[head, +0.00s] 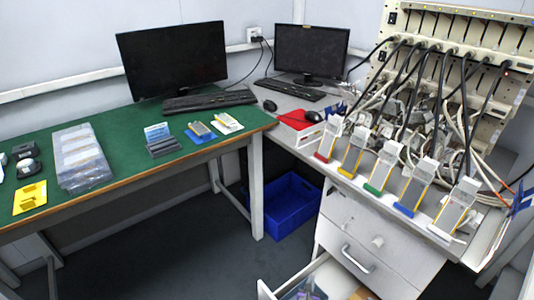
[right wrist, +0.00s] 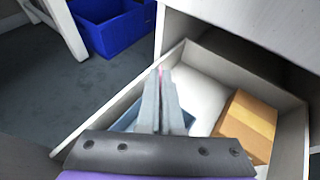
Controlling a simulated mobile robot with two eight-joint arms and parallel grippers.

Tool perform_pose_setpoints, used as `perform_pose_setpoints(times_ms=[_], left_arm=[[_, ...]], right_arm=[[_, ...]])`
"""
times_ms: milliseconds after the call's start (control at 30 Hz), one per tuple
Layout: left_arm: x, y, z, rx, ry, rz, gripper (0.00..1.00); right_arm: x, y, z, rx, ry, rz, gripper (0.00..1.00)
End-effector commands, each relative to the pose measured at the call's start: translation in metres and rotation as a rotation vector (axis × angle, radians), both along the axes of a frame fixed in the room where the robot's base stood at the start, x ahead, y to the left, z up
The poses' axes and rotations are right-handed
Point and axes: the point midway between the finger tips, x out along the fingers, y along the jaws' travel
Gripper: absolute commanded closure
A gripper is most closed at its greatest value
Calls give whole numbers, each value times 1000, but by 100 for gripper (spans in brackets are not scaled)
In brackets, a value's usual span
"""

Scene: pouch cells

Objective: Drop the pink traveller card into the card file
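My right gripper (right wrist: 163,82) points down into an open drawer at the bottom of the right wrist view. Its two grey fingers are close together, with a thin pink sliver showing at their tips. This looks like the edge of the pink traveller card (right wrist: 161,69), mostly hidden by the fingers. A blue container (right wrist: 126,122) lies in the drawer under and beside the fingers; I cannot tell whether it is the card file. In the head view the right gripper (head: 310,290) shows small at the bottom edge, over the drawer. My left gripper is not in view.
The drawer (head: 333,274) stands open below a white cabinet (head: 372,240). An orange-brown box (right wrist: 246,122) sits in its right part. A blue crate (head: 290,207) stands on the floor. Upright cell holders line the bench edge. A grey stand with a blue card (head: 157,132) is on the green table.

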Motion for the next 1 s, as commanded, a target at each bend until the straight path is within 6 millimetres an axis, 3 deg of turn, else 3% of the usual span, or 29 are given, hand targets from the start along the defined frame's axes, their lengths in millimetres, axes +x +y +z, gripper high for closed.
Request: perform_pose_setpoints(times_ms=[200,500,733,1000], left_arm=[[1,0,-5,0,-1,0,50],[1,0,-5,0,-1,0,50],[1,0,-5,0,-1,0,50],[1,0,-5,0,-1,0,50]], right_arm=[[0,0,-15,0,0,0,100],[0,0,-17,0,0,0,100],[0,0,-17,0,0,0,63],[0,0,-17,0,0,0,63]])
